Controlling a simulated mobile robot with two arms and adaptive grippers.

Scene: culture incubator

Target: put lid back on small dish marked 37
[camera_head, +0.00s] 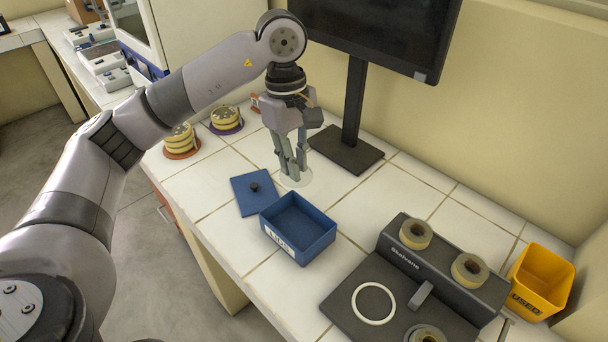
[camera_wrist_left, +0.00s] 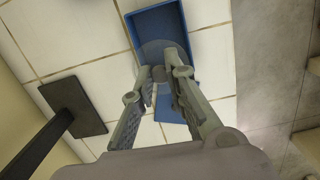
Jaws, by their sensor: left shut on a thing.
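My left gripper (camera_head: 292,172) is shut on a clear round lid (camera_head: 297,181), pointing down over the white tiles behind the blue box. In the left wrist view the fingertips (camera_wrist_left: 164,78) hold the see-through lid (camera_wrist_left: 163,52), which overlaps the blue box in the picture. I cannot tell whether the lid touches the counter. No number 37 is readable. A pale ring (camera_head: 373,303) lies on the dark plate of the grey device; I cannot tell whether it is an open dish. My right gripper is not in view.
The empty blue box (camera_head: 321,247) is labelled LIDS; its blue cover (camera_head: 244,203) lies beside it. A monitor stand (camera_head: 347,152) is close to the gripper. Dish stacks (camera_head: 181,141) stand at left. The grey device (camera_head: 462,298) and yellow USED bin (camera_head: 541,281) are at right.

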